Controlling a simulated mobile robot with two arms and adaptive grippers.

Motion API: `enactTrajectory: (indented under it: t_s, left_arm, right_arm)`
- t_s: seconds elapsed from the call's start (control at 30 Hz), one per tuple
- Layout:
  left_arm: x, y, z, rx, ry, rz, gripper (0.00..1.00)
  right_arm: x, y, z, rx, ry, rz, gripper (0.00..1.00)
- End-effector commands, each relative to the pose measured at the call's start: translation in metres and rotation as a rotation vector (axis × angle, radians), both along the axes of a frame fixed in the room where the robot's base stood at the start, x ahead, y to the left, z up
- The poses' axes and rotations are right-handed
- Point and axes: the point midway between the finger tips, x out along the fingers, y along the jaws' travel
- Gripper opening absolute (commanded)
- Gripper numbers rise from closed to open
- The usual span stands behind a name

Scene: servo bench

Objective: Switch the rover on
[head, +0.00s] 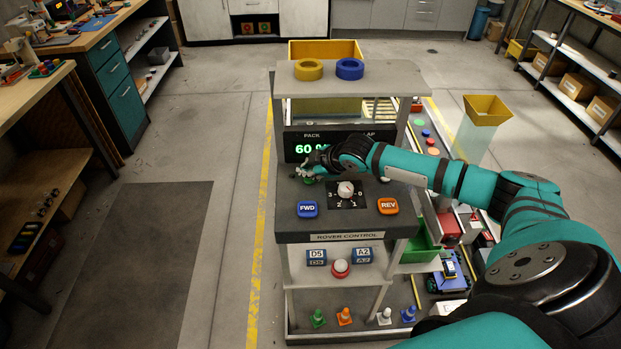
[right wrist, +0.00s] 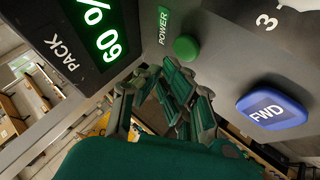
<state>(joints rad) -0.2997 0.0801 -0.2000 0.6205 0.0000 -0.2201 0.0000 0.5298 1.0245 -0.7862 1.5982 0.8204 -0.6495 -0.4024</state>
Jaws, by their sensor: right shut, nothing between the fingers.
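The rover control console (head: 290,226) stands in the middle of the head view. Its round green POWER button (right wrist: 186,48) shows clearly in the right wrist view, beside the display and above the blue FWD button. In the head view the button (head: 308,180) is small and partly hidden by my right gripper (head: 303,170). That gripper is shut and empty, with its fingers (right wrist: 182,90) close to the button; I cannot tell whether they touch it. A blue rover (head: 448,277) sits low at the right of the console. My left gripper is not in view.
The panel also has the blue FWD button (head: 307,209), an orange REV button (head: 388,206) and a numbered dial (head: 346,190). The display (head: 300,146) reads 60 %. Open floor lies left.

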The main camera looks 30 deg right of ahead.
Motion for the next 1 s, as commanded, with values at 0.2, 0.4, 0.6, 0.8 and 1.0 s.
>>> enactTrajectory:
  t_s: [0.2,0.4,0.6,0.8,1.0]
  left_arm:
    - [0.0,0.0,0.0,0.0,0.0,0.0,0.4]
    - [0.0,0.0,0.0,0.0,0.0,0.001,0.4]
    - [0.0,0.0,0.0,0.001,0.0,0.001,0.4]
    - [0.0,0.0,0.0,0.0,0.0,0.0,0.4]
    - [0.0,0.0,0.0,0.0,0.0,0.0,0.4]
  right_arm:
    - [0.0,0.0,0.0,0.0,0.0,0.0,0.0]
    - [0.0,0.0,-0.004,0.0,0.001,0.0,0.0]
    - [0.0,0.0,-0.009,-0.001,0.001,-0.001,0.0]
    - [0.0,0.0,-0.009,0.0,0.0,0.0,0.0]
    - [0.0,0.0,-0.01,0.0,0.0,0.0,0.0]
